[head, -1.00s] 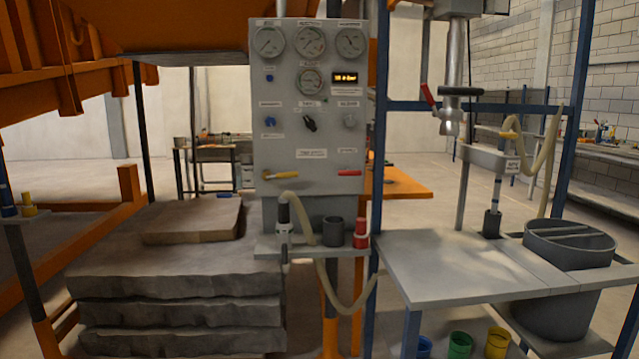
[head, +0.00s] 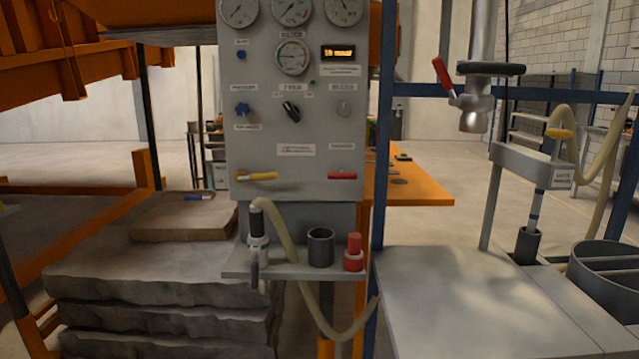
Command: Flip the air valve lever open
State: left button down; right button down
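The grey control panel (head: 300,130) stands upright near the middle of the head view. A yellow-handled lever (head: 256,176) lies horizontally at its lower left, and a red-handled lever (head: 342,175) lies horizontally at its lower right. The labels near them are too blurred to read, so I cannot tell which is the air valve. Another red lever (head: 444,74) sits tilted on a metal pipe valve (head: 474,108) at the upper right. Neither of my grippers shows in the view.
A small shelf (head: 290,268) below the panel holds a hose nozzle (head: 257,236), a dark cup (head: 321,248) and a red fitting (head: 354,253). A hose (head: 325,325) hangs beneath. Stacked stone slabs (head: 150,285) stand left, a grey table (head: 460,300) right, beside a blue post (head: 380,200).

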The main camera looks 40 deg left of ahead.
aim_at(270, 174)
jog(key=u, duration=0.45)
jog(key=i, duration=1.15)
jog(key=u, duration=0.75)
